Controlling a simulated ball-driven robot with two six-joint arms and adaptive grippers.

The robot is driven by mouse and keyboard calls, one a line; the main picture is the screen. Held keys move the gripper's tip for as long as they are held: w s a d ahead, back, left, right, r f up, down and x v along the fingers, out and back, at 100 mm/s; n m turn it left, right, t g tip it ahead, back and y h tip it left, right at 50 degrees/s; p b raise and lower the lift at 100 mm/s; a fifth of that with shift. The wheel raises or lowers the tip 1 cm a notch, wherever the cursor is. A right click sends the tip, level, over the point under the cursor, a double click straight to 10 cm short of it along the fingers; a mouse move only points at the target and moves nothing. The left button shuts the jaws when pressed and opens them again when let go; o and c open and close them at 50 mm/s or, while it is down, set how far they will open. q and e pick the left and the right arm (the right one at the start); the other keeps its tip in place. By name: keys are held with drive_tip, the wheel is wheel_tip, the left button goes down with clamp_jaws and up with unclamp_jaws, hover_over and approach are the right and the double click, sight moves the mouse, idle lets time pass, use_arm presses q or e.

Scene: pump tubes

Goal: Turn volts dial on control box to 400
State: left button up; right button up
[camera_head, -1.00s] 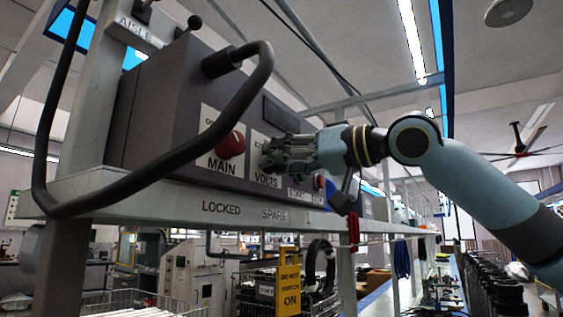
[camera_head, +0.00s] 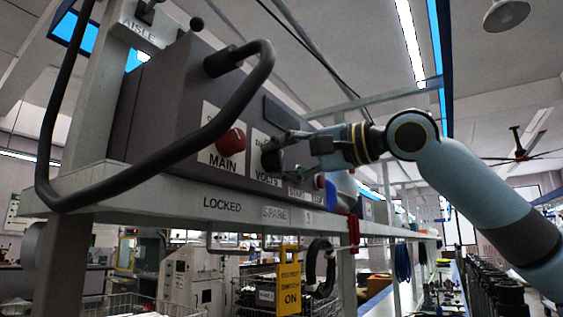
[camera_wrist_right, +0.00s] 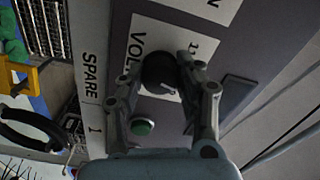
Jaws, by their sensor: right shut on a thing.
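The grey control box (camera_head: 167,100) stands on a pale shelf in the head view. Its round black volts dial (camera_head: 271,156) sits on a white plate marked VOLTS. The dial also shows in the wrist view (camera_wrist_right: 161,72), with a small pale mark on its face. My right gripper (camera_head: 278,152) reaches in from the right and is shut on the volts dial. In the wrist view its two fingers (camera_wrist_right: 160,68) lie on either side of the dial. The dial's scale figures are partly covered and too small to read. My left gripper is not in view.
A red MAIN knob (camera_head: 231,142) is left of the dial. A yellow DO NOT SWITCH ON tag (camera_head: 289,283) hangs under the shelf.

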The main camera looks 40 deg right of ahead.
drive_tip(key=m+b, duration=0.1)
drive_tip(key=m, duration=0.4)
drive_tip(key=shift+m, duration=0.4)
idle(0.4)
drive_tip(key=o, duration=1.1)
drive_tip(key=shift+d, duration=0.1)
drive_tip(key=shift+o, duration=0.2)
drive_tip(key=shift+r, duration=0.1)
